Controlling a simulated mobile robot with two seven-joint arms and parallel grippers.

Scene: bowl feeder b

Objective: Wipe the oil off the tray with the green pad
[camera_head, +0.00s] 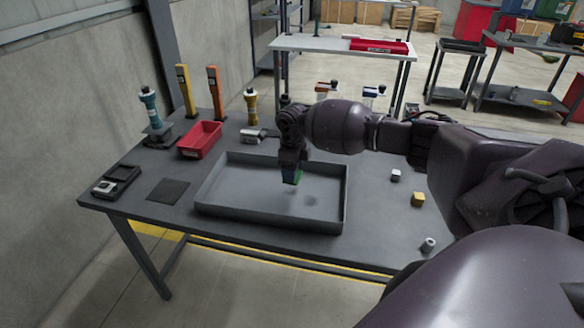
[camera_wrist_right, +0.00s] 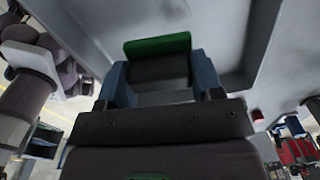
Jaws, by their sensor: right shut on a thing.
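The grey shallow tray (camera_head: 225,208) lies on the table, its floor facing up. My right gripper (camera_head: 291,174) is over the middle of the tray, pointing down, shut on the green pad (camera_head: 298,178). In the right wrist view the pad (camera_wrist_right: 157,45) shows a green edge and a dark face between the two blue fingers (camera_wrist_right: 160,75). A faint dark patch (camera_head: 311,201), perhaps oil or a shadow, is on the tray floor to the right of the pad. I cannot tell whether the pad touches the tray. My left gripper is out of view.
A red bin (camera_head: 200,139), a dark flat mat (camera_head: 169,190) and a black box (camera_head: 117,181) are left of the tray. A white block (camera_head: 396,175), a yellow block (camera_head: 418,199) and a small grey cylinder (camera_head: 428,245) stand to its right. Upright tools line the back.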

